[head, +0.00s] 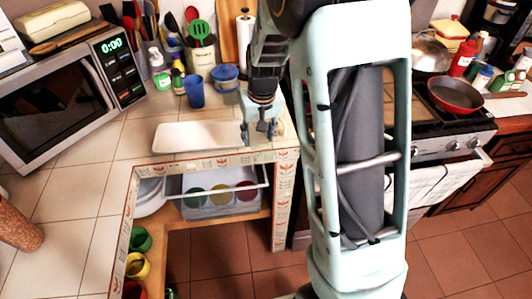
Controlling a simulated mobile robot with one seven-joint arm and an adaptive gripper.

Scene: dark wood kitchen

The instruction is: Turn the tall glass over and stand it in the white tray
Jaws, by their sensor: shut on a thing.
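The white tray (188,136) lies on the tiled counter near its front edge, and I see nothing standing in it. My gripper (259,140) points down just beyond the tray's right end, close over the counter corner. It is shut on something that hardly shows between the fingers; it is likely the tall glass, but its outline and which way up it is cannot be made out. A blue tumbler (194,92) stands on the counter behind the tray, apart from my gripper.
A microwave (60,95) stands at left. A blue-lidded tub (225,76), soap bottle (158,70) and utensil crock (202,55) stand behind the tray. Below the counter, an open drawer (222,205) holds coloured cups. A red pan (455,95) sits on the stove at right.

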